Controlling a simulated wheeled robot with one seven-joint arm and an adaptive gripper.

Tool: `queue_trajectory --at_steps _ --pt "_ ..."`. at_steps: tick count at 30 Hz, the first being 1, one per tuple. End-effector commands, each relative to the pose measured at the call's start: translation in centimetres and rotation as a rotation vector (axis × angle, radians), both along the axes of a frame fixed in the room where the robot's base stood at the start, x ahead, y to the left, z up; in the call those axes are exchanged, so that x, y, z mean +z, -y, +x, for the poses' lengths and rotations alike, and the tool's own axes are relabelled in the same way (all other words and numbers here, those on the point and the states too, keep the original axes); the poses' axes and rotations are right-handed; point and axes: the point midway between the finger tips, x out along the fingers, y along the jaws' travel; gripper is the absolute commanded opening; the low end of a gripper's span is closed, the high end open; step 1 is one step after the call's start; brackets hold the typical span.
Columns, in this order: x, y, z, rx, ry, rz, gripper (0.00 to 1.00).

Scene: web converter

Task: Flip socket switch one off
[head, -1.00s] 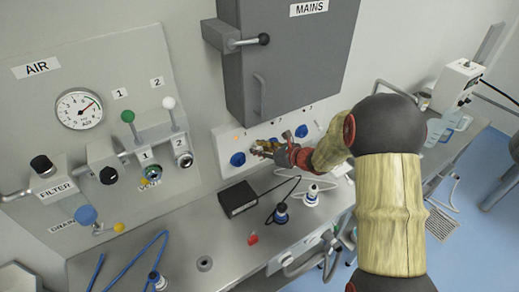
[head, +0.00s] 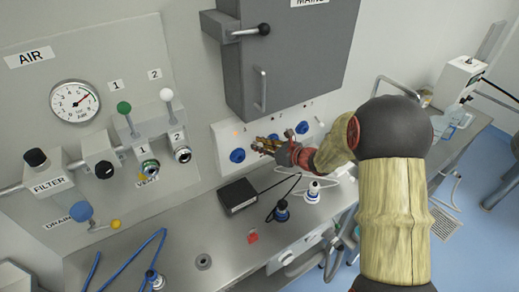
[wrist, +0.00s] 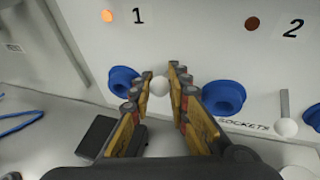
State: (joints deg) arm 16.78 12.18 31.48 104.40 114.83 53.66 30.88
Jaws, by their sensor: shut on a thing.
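The socket panel (head: 222,140) is on the wall under the grey mains cabinet. In the wrist view, the white ball knob (wrist: 160,87) of switch one sits below the "1" label, between two blue sockets. My gripper (wrist: 159,84) has its fingers on either side of this knob and is shut on it. The lever behind the knob is hidden. The orange lamp (wrist: 108,15) beside "1" is lit. The lamp (wrist: 252,23) beside "2" is dark. In the head view my gripper (head: 264,146) is at the panel and covers the knob.
Switch two (wrist: 285,128) hangs at the right, with its lever upright above a white ball. Blue sockets (wrist: 123,79) and (wrist: 223,97) flank my fingers. A black box (head: 238,196) and plugs (head: 281,211) lie on the bench below. The mains cabinet (head: 290,60) juts out above.

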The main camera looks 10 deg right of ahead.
Motion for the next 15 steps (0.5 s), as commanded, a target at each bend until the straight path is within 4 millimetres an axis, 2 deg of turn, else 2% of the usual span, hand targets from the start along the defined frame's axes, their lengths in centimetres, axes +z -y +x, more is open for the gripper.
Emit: queue_trajectory --at_steps 3,15 --pt "-0.8 0.1 0.0 0.000 0.051 0.014 0.00" --pt "-1.8 0.1 -0.2 0.000 0.240 0.076 0.00"
